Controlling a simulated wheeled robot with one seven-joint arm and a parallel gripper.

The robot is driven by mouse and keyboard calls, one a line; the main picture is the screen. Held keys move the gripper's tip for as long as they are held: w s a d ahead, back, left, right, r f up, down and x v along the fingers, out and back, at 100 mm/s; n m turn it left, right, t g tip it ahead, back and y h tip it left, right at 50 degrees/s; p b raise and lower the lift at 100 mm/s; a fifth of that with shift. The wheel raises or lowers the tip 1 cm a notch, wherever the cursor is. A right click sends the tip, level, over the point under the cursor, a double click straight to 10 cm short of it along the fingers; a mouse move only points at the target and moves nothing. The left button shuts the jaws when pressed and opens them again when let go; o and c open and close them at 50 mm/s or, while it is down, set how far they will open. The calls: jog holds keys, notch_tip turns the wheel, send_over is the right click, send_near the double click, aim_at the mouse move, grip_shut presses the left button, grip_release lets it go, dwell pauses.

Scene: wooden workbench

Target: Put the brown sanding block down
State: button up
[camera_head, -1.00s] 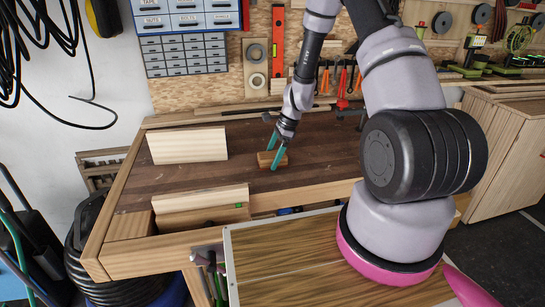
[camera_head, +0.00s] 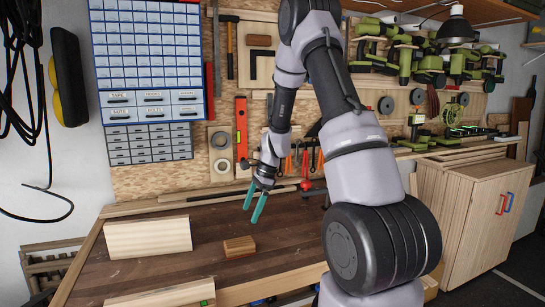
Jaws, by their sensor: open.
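The brown sanding block (camera_head: 239,247) lies flat on the dark top of the wooden workbench (camera_head: 285,232), near the bench's middle. My gripper (camera_head: 254,205) has two teal fingers that are spread apart with nothing between them. It is above the block and a little to its right, apart from it, with clear space between the fingertips and the block.
A pale wooden board (camera_head: 148,237) stands on the bench to the left of the block. Another pale board (camera_head: 165,295) is at the front edge. Tools hang on the pegboard behind. The bench top right of the block is clear.

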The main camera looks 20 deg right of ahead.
jog(key=s+r+n+t, duration=0.1)
jog(key=s+r+n, duration=0.3)
jog(key=r, duration=0.5)
jog(key=s+r+n+t+h, duration=0.1)
jog(key=s+r+n+t, duration=0.1)
jog(key=s+r, duration=0.45)
jog(key=s+r+n+t, duration=0.1)
jog(key=s+r+n, duration=0.2)
jog(key=r, duration=0.7)
jog(key=s+d+r+n+t+h, duration=0.1)
jog(key=s+r+n+t, duration=0.2)
jog(key=s, duration=0.7)
notch_tip(320, 180, up, 2)
jog(key=shift+s+r+n, duration=0.1)
jog(key=shift+s+n, duration=0.2)
jog(key=shift+n, duration=0.5)
jog(key=shift+d, duration=0.1)
